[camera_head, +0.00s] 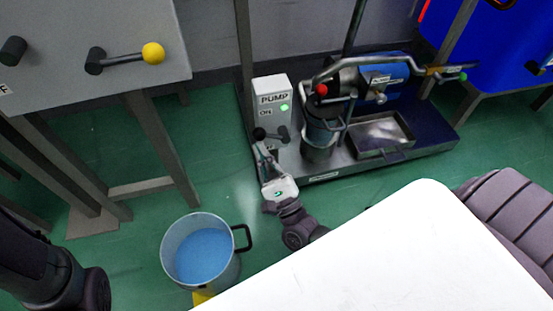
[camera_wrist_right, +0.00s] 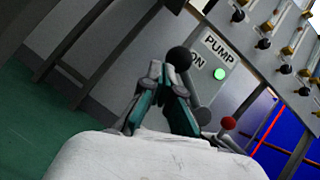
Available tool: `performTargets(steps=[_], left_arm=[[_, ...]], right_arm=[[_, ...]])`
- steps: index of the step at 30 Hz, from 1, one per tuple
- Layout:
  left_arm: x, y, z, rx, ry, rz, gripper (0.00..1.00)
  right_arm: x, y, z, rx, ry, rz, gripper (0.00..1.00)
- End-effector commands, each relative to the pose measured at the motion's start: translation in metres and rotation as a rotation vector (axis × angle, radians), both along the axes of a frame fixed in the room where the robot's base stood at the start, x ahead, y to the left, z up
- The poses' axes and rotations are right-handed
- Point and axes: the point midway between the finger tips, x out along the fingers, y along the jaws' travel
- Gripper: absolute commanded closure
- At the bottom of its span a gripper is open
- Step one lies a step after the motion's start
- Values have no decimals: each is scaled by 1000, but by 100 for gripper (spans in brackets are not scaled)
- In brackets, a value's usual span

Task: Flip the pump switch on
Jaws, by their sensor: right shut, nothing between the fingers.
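The pump box (camera_head: 271,96) is a light grey box labelled PUMP and ON, with a bright green light (camera_head: 284,107) on its face. Its switch is a lever with a black ball knob (camera_head: 259,133), low on the front. My right gripper (camera_head: 260,148) is shut and empty, its tips just below the knob. In the right wrist view the fingertips (camera_wrist_right: 162,70) are close together beside the black knob (camera_wrist_right: 180,57); I cannot tell whether they touch it. The green light (camera_wrist_right: 219,74) shows there too. My left gripper is out of view.
The pump rig (camera_head: 335,105) with pipes, a red knob and a metal tray (camera_head: 381,135) stands right of the box. A metal bucket of blue liquid (camera_head: 201,250) is on the floor below. A grey panel (camera_head: 75,50) with a yellow-knobbed lever is at upper left.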

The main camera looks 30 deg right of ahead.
Motion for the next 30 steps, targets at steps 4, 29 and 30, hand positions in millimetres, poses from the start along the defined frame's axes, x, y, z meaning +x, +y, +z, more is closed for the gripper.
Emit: performTargets(steps=[4,29,30], left_arm=[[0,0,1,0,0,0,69],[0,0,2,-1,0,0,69],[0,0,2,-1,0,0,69]], right_arm=[[0,0,3,0,-4,0,100],[1,-2,56,4,-21,-7,100],[1,-2,65,3,-22,-7,100]])
